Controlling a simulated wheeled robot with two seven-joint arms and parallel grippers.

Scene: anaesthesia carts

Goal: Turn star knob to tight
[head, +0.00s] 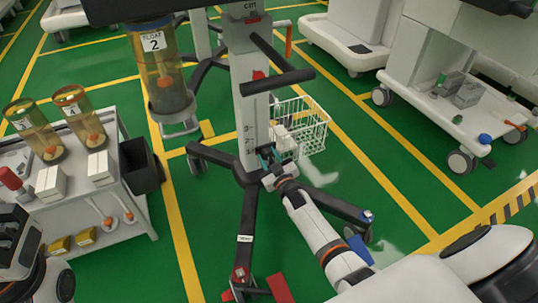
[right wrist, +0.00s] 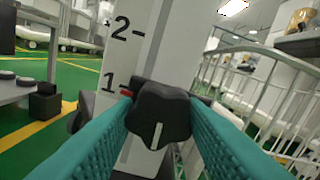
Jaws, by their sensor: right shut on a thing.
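The black star knob (right wrist: 165,108) sits on the front of a white column (right wrist: 150,55) with a numbered scale, near the mark 1. A white pointer line on the knob runs nearly straight down. My right gripper (right wrist: 160,118) has its two teal fingers on either side of the knob and is shut on it. In the head view my right gripper (head: 270,158) reaches the lower part of the column (head: 252,110), and the knob is hidden there.
A white wire basket (head: 305,128) hangs just right of the column. Dark stand legs (head: 247,225) spread over the green floor. A cart (head: 90,190) with float tubes stands left, and a white cart (head: 430,85) stands at right.

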